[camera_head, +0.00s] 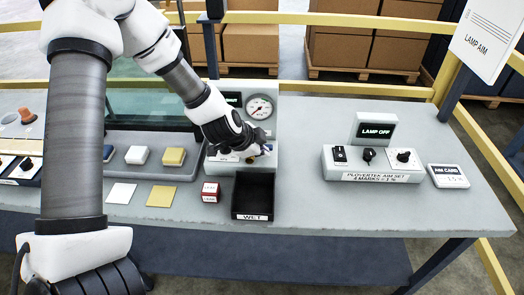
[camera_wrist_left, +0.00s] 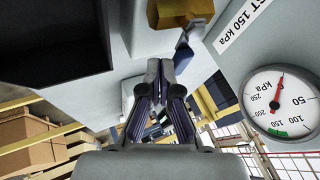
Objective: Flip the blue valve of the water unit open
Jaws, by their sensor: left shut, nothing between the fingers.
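The water unit (camera_head: 278,104) stands at the middle of the bench, with a round pressure gauge (camera_head: 261,108) on its panel. The gauge (camera_wrist_left: 280,101) is large in the left wrist view, with a red needle and a green mark near 150. The blue valve lever (camera_wrist_left: 184,62) hangs from a brass-coloured body (camera_wrist_left: 184,14). In the head view the blue valve (camera_head: 268,148) is small and partly hidden by my gripper. My left gripper (camera_wrist_left: 167,68) is shut and empty, its fingertips just beside the lever; I cannot tell if they touch. My right gripper is out of view.
The aim set (camera_head: 373,165) stands right, with clear bench between.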

